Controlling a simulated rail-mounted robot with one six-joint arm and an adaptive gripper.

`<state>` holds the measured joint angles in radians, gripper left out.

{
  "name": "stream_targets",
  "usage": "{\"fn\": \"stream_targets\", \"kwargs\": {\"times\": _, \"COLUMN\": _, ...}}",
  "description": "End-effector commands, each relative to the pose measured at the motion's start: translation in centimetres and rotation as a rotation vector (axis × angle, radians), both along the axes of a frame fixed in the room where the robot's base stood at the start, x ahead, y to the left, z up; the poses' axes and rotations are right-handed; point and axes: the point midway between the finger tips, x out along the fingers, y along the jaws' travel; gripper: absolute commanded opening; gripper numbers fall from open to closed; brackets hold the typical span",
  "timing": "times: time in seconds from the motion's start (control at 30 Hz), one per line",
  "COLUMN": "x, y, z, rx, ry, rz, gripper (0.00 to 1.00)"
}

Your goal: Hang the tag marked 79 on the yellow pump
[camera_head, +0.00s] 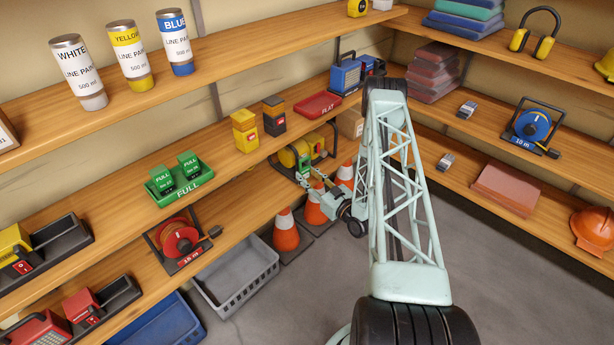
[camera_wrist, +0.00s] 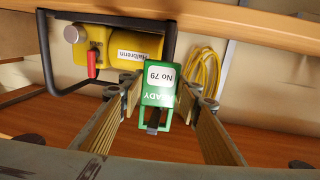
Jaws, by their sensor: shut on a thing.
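The green tag marked No 79 (camera_wrist: 158,82) is between the fingers of my gripper (camera_wrist: 160,98) in the wrist view. It also bears the word READY, upside down here, and a dark clip is at its lower end. My gripper is shut on it. The yellow pump (camera_wrist: 105,48) is just beyond the tag, to its left, with a black frame (camera_wrist: 48,60) and a red lever (camera_wrist: 92,62). In the head view the pump (camera_head: 289,157) sits on the lower left shelf, with my gripper (camera_head: 309,182) in front of it. Whether the tag touches the pump or frame cannot be told.
A coiled yellow hose (camera_wrist: 205,70) lies right of the pump in the wrist view. Orange cones (camera_head: 286,232) stand below the shelf. A green tray (camera_head: 180,190) with FULL tags and a red FLAT tray (camera_head: 319,105) are on the shelf above. The central floor is clear.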

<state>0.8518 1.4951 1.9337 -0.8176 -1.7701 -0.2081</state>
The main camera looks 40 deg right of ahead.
Motion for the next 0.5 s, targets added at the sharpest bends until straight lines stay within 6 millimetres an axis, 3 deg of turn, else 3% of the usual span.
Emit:
{"fn": "stream_targets", "kwargs": {"times": 0.43, "x": 0.0, "y": 0.0, "z": 0.01, "rx": 0.0, "ry": 0.0, "rz": 0.0, "gripper": 0.23}}
{"fn": "stream_targets", "kwargs": {"times": 0.47, "x": 0.0, "y": 0.0, "z": 0.01, "rx": 0.0, "ry": 0.0, "rz": 0.0, "gripper": 0.33}}
{"fn": "stream_targets", "kwargs": {"times": 0.5, "x": 0.0, "y": 0.0, "z": 0.01, "rx": 0.0, "ry": 0.0, "rz": 0.0, "gripper": 0.36}}
